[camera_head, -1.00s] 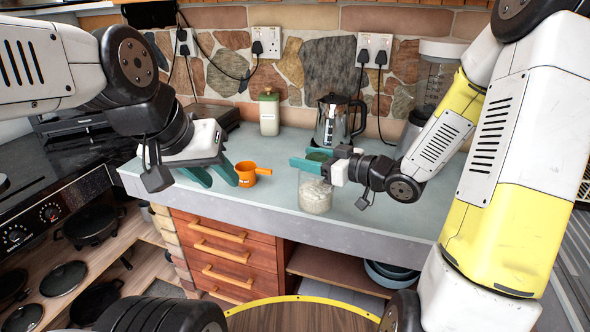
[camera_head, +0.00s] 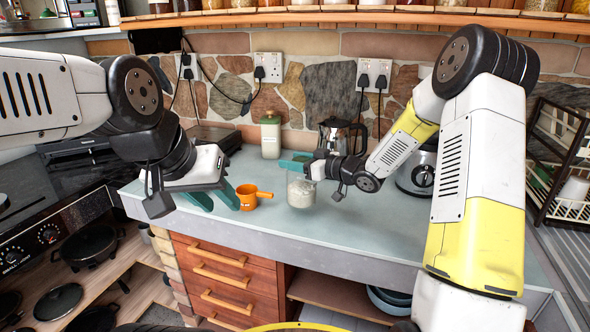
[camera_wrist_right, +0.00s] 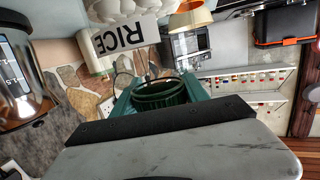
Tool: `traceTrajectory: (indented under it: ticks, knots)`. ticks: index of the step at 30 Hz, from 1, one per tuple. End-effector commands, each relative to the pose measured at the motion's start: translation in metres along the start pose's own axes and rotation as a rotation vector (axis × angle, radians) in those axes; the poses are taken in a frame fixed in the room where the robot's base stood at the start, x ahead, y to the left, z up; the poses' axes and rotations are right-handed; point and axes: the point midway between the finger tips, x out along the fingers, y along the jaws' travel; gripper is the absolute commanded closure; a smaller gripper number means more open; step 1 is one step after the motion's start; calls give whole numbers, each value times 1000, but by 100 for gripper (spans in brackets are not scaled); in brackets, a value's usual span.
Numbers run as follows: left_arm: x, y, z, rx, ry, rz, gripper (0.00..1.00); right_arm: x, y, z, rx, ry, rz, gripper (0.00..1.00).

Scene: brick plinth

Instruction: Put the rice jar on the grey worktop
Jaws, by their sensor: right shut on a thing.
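The rice jar (camera_head: 301,194) is clear, with white contents. In the right wrist view its label (camera_wrist_right: 125,35) reads RICE upside down, near a green ribbed lid (camera_wrist_right: 162,94). My right gripper (camera_head: 300,166) is shut on the jar's top, with its teal fingers on either side of the lid. The jar looks upright over the grey worktop (camera_head: 375,238), near the orange cup; I cannot tell whether its base touches the surface. My left gripper (camera_head: 222,203) is open and empty at the worktop's left end, just left of the cup.
An orange cup (camera_head: 247,197) stands left of the jar. A cream canister (camera_head: 270,137) and a kettle (camera_head: 338,138) stand behind. A blender base (camera_head: 416,172) is at right. The front middle of the worktop is clear.

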Motion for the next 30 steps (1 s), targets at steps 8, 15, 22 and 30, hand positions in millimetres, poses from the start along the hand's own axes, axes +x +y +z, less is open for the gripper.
traceTrajectory:
  ticks: [8, 15, 22, 30]
  knots:
    - [0, 0, 0, 0, 0, 0, 64, 8, 5, 6, 1, 2, -1, 100]
    - [0, 0, 0, 0, 0, 0, 64, 12, 5, 30, 1, 2, 0, 100]
    - [0, 0, 0, 0, 0, 0, 64, 12, 5, 33, -2, 3, 1, 100]
    - [0, 0, 0, 0, 0, 0, 64, 12, 5, 36, 1, 0, 1, 29]
